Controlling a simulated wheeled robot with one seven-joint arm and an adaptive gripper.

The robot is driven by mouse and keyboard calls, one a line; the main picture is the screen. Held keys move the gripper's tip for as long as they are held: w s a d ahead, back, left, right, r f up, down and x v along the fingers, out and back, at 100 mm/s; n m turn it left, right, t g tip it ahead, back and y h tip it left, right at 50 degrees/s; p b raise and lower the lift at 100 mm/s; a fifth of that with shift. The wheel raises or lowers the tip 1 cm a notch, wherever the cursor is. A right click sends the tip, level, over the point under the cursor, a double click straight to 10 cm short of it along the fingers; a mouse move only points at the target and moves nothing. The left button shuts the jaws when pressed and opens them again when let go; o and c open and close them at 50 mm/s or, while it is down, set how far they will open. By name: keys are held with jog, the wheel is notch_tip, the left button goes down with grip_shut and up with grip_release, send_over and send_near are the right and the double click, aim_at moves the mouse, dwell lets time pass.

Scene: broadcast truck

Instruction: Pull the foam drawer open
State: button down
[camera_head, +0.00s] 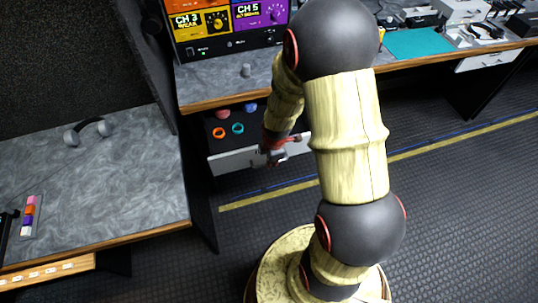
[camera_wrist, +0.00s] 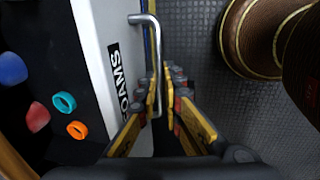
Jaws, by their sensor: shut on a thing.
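The foam drawer has a white front (camera_head: 232,161) and sits under the grey counter in the head view. It stands partly pulled out, so its dark inside with foam pieces shows. In the wrist view its white front (camera_wrist: 95,30) carries a label, partly covered, ending in "OAMS". A metal bar handle (camera_wrist: 151,30) runs along the front. My gripper (camera_head: 276,156) is at the drawer front. In the wrist view my gripper (camera_wrist: 167,88) has its yellow-padded fingers shut on the handle. Orange (camera_wrist: 77,130), teal (camera_wrist: 64,102), red and blue pieces lie inside the drawer.
A grey side desk (camera_head: 110,185) with headphones (camera_head: 88,130) stands at the left. The counter edge (camera_head: 225,100) overhangs the drawer. The dark floor (camera_head: 440,190) in front is clear apart from my round base.

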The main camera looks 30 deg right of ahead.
jog(key=shift+s+a, duration=0.2)
jog(key=shift+s, duration=0.45)
jog(key=shift+s+a, duration=0.15)
jog(key=shift+s, duration=0.5)
jog(key=c, duration=2.2)
grip_release()
notch_tip(320, 180, up, 12)
jog(key=s, duration=0.2)
jog(key=shift+s+a, duration=0.15)
jog(key=shift+a, duration=0.2)
jog(key=shift+f, duration=0.15)
